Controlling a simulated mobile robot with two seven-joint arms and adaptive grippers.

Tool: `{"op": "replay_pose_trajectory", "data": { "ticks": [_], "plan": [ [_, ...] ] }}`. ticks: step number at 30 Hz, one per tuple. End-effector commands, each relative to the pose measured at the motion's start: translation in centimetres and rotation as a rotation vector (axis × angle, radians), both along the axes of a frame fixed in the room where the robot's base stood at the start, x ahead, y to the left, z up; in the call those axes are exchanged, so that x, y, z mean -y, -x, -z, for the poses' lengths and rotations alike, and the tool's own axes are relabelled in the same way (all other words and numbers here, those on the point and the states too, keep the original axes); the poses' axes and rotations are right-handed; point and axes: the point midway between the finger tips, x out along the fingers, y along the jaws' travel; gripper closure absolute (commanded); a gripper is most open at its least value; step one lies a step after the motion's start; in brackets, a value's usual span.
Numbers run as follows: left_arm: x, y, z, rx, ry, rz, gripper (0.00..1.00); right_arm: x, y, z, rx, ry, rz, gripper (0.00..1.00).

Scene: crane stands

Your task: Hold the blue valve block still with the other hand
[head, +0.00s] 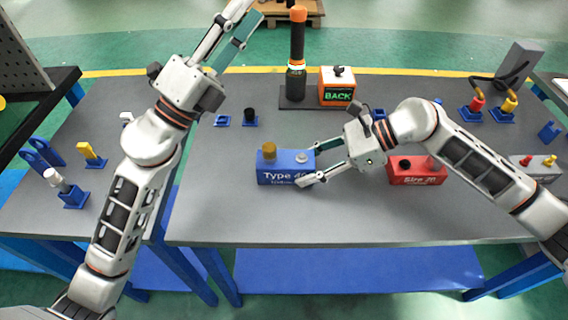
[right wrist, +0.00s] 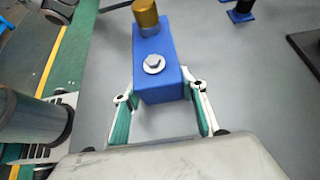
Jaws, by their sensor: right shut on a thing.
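The blue valve block (head: 285,177), lettered "Type 40", lies on the grey table near its front edge. It has a brass cylinder on its left end and a silver hex bolt on top toward the right. My right gripper (head: 308,163) is shut on its right end, a finger on each long side. In the right wrist view, the fingers (right wrist: 160,108) flank the near end of the block (right wrist: 155,65), with the bolt between them and the brass cylinder beyond. My left gripper (head: 250,12) is raised at the top, open and empty.
A red block (head: 417,172) sits right of the blue one, partly behind my right arm. An orange "BACK" box (head: 337,86) and a dark cylinder with an orange top (head: 297,55) stand behind. Small blue stands are around the sides. The table's front middle is clear.

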Motion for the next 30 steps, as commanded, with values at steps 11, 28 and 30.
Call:
{"op": "replay_pose_trajectory", "data": {
  "ticks": [11, 28, 30],
  "plan": [
    [15.3, 7.0, -0.5, 0.12, -0.359, 0.459, 0.67, 0.0, 0.0, 0.1, 0.0, 0.001, 0.0, 0.88],
    [21.2, 13.2, 12.6, 0.013, -1.287, 0.866, 0.67, 0.0, 0.0, 0.0, 0.0, 0.001, 0.0, 0.88],
    [20.0, 12.7, 14.1, -0.038, -1.41, 0.866, 0.67, 0.0, 0.0, 0.0, 0.0, 0.001, 0.0, 0.88]
  ]
}}
